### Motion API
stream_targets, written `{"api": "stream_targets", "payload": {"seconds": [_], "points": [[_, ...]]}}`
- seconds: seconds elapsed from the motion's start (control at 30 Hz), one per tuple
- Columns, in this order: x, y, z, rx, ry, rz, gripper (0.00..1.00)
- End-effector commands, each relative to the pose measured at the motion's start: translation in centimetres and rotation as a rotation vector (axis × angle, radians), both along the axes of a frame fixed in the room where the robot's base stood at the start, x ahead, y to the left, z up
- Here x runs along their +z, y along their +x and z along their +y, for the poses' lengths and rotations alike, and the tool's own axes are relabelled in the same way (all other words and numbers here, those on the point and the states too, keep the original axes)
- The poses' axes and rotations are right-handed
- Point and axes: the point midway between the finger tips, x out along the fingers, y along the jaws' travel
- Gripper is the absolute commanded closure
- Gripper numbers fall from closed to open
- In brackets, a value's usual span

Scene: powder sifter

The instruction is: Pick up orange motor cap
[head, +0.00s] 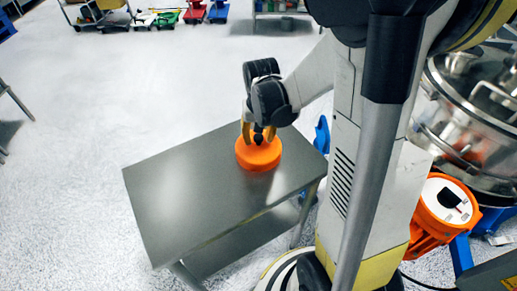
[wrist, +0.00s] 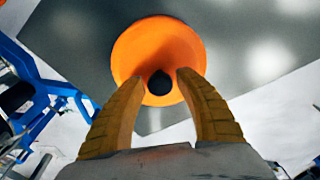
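The orange motor cap (head: 258,155) is a round orange disc with a dark knob on top. It sits near the far right corner of a grey metal table (head: 180,190). My gripper (head: 259,130) is directly above it, with its yellow fingers pointing down around the knob. In the wrist view the cap (wrist: 158,42) shows as an orange disc ahead of the fingers. My gripper (wrist: 159,77) has one fingertip on each side of the dark knob (wrist: 159,84), with a small gap visible on both sides. The fingers are apart and hold nothing.
A steel drum-shaped machine (head: 470,120) stands at the right, with an orange motor housing (head: 428,215) below it. A blue frame (wrist: 40,90) is beside the table in the wrist view. The rest of the tabletop is bare. Carts and coloured trolleys (head: 193,12) stand far back.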

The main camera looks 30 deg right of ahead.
Motion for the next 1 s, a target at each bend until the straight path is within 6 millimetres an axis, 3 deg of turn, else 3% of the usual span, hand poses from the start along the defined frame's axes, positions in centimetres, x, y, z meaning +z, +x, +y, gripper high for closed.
{"api": "stream_targets", "payload": {"seconds": [0.03, 0.1, 0.13, 0.63, 0.9, 1.0], "points": [[0.0, 0.0, 0.0, 0.0, 0.0, 0.0, 0.77], [0.0, 0.0, 0.0, 0.0, 0.0, 0.0, 0.99], [0.0, 0.0, 0.0, 0.0, 0.0, 0.0, 1.0], [0.7, 0.0, 0.0, 0.0, 0.0, -0.001, 1.0], [4.9, 0.0, 0.0, 0.0, 0.0, 0.0, 1.0], [6.0, -2.3, -1.0, -0.004, 0.0, 0.0, 1.0]]}}
